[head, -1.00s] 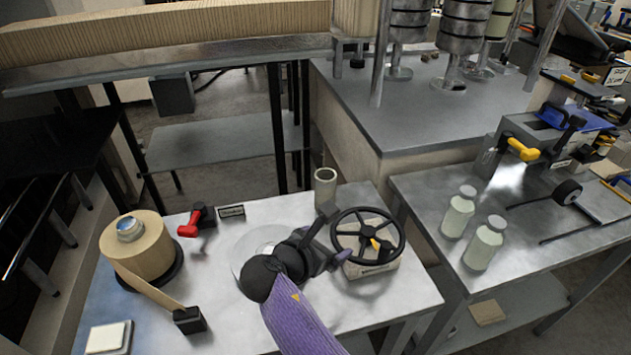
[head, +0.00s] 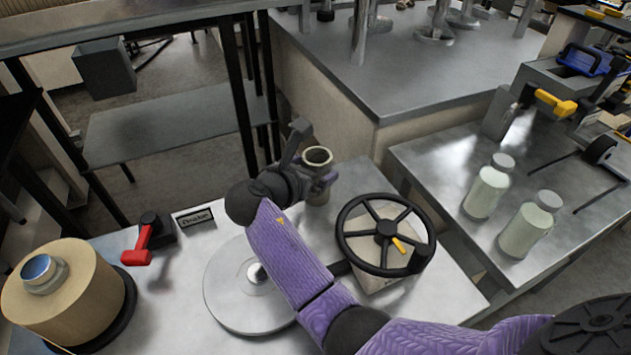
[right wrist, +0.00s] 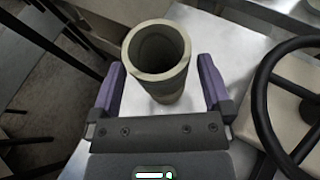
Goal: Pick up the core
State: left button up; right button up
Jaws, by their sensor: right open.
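The core (head: 317,158) is a short, hollow, pale grey-green tube standing upright at the back edge of the metal table. It also shows in the right wrist view (right wrist: 157,82), its open top facing the camera. My right gripper (head: 318,180) is at the core, partly hidden by its own wrist in the head view. In the right wrist view its two purple fingers (right wrist: 160,75) are spread wide, one on each side of the core, with gaps visible. My left gripper does not show.
The black handwheel (head: 386,235) stands on a block right of the core. A round metal plate (head: 232,300), a red-handled lever (head: 140,245) and a kraft paper roll (head: 75,295) are on the same table. Two pale bottles (head: 488,188) stand on the right table.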

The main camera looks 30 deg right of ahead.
jog(key=shift+w+d+f, duration=0.45)
jog(key=shift+d+f, duration=0.2)
jog(key=shift+d, duration=0.1)
jog(key=shift+w+d, duration=0.15)
jog(key=shift+d, duration=0.05)
jog(key=shift+r, duration=0.15)
jog(key=shift+a, duration=0.1)
jog(key=c, duration=1.1)
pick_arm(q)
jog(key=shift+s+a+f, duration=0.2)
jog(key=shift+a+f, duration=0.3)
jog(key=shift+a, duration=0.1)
